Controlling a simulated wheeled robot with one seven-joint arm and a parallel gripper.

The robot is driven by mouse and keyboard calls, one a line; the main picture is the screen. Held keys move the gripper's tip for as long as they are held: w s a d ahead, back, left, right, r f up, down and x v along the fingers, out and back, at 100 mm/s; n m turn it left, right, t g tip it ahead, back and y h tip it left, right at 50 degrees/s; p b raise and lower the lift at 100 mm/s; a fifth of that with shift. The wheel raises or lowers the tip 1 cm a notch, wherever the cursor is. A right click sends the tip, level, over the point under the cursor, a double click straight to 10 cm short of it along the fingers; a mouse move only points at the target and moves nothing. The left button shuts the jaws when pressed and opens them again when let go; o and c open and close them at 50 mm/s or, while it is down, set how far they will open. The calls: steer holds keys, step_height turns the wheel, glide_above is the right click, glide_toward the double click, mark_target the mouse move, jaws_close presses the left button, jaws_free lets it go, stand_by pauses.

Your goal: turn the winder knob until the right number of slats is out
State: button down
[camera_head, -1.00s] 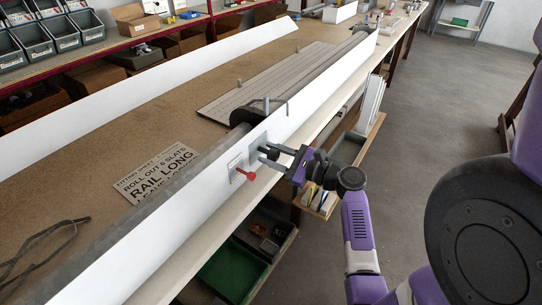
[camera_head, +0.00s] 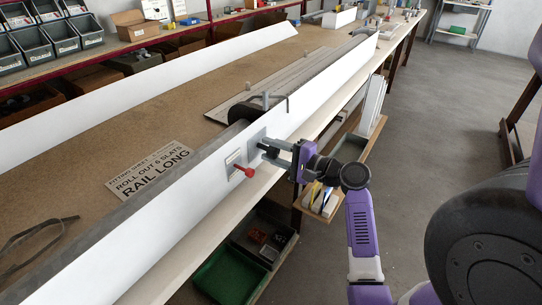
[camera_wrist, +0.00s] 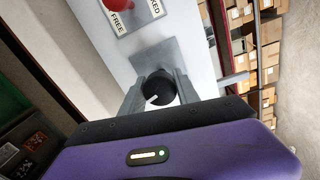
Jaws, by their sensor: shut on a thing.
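The winder knob (camera_head: 267,149) is a dark round knob on a grey plate on the white front rail (camera_head: 210,205). In the wrist view the knob (camera_wrist: 160,88) carries a white mark and sits between the two fingers. My gripper (camera_head: 271,151) is shut on it, reaching in from the right. The grey slats (camera_head: 285,78) lie flat on the bench behind the rail, partly hidden by it. The fitting sheet (camera_head: 155,172) reads "ROLL OUT 6 SLATS" and "RAIL LONG". A red lever (camera_head: 247,172) sits left of the knob; its label shows "FREE" and part of another word.
A dark round part (camera_head: 243,112) and a grey rod (camera_head: 275,97) stand behind the rail near the knob. A long white board (camera_head: 140,95) lies at the back left. A green crate (camera_head: 231,276) is below the bench. Open floor lies to the right.

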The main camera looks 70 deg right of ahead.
steer(key=n+b, duration=0.2)
steer(key=n, duration=0.1)
steer(key=n+b, duration=0.1)
steer(key=shift+f, duration=0.25)
steer(key=n+b, duration=0.4)
steer(key=shift+n+h, duration=0.3)
steer(key=n+b, duration=0.8)
steer(key=shift+n+h, duration=0.3)
steer(key=shift+n, duration=0.1)
steer(key=n+b, duration=0.3)
steer(key=shift+n, duration=0.3)
steer(key=n+b, duration=0.4)
steer(key=shift+n+t, duration=0.3)
steer(key=n+b, duration=0.3)
steer(key=n, duration=0.1)
steer(key=shift+b, duration=0.35)
steer(key=shift+r+n+b, duration=0.15)
steer(key=shift+n+b, duration=0.75)
steer(key=shift+n, duration=0.5)
steer(key=shift+a, duration=0.1)
